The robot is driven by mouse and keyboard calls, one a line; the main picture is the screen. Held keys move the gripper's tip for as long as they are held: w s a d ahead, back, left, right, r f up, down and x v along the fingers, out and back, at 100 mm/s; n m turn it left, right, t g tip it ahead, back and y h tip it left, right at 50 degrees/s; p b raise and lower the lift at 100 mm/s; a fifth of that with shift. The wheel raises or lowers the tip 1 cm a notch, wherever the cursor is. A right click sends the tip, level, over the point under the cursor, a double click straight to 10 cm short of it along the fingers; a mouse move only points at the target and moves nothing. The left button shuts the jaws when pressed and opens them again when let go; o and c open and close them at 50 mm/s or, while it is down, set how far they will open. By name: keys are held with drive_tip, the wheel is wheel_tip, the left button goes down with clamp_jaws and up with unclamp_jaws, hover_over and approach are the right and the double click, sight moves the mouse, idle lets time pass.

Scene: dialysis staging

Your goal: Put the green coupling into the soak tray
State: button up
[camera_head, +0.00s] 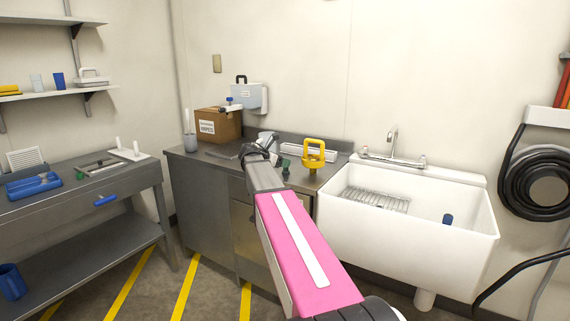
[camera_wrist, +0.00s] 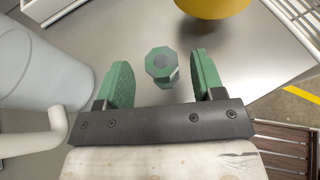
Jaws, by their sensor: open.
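The green coupling (camera_wrist: 161,63) stands on the grey metal counter in the wrist view, its octagonal top with a grey centre facing the camera. My gripper (camera_wrist: 163,75) is open, with one green finger on each side of the coupling. Gaps show between it and both fingers; how far below the fingertips it sits is hard to tell. In the head view, small green parts (camera_head: 286,163) show beside my arm's end, but I cannot tell finger from coupling. A blue tray (camera_head: 20,194) lies on the left bench; I cannot tell whether it is the soak tray.
A yellow ring-handled object (camera_head: 313,153) stands right of my gripper. A pale grey container (camera_wrist: 40,70) is close on the left in the wrist view. A cardboard box (camera_head: 218,124) stands behind left. The white sink (camera_head: 405,225) is at right. Open floor separates the counter and left bench.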

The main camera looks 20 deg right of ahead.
drive_tip(key=v, duration=0.8)
drive_tip(key=shift+s+a, duration=0.15)
drive_tip(key=shift+a, duration=0.2)
drive_tip(key=shift+o, duration=0.5)
drive_tip(key=shift+a+r, duration=0.2)
drive_tip(key=shift+r, duration=0.05)
drive_tip(key=d+m+y, duration=0.2)
drive_tip(key=d+f+m+y, duration=0.1)
drive_tip(key=d+m+y, duration=0.1)
drive_tip(key=m, duration=0.1)
drive_tip(key=d+m+g+y, duration=0.1)
drive_tip(key=d+m, duration=0.1)
drive_tip(key=shift+s+d+f+m+y, duration=0.15)
drive_tip(key=shift+s+f+m+y, duration=0.1)
drive_tip(key=shift+f+m+y, duration=0.15)
drive_tip(key=d+m+y, duration=0.1)
drive_tip(key=m, duration=0.1)
drive_tip(key=d+m+y, duration=0.1)
drive_tip(key=m+y, duration=0.1)
drive_tip(key=shift+d+r, duration=0.1)
drive_tip(key=shift+r, duration=0.2)
wheel_tip(320, 180, up, 4)
drive_tip(key=d+m+t+y, duration=0.2)
drive_tip(key=m+y, duration=0.3)
drive_tip(key=m, duration=0.1)
drive_tip(key=x, duration=0.5)
drive_tip(key=shift+d+f, duration=0.15)
drive_tip(key=shift+f, duration=0.05)
drive_tip(key=shift+x, duration=2.65)
drive_tip(key=shift+d, duration=0.2)
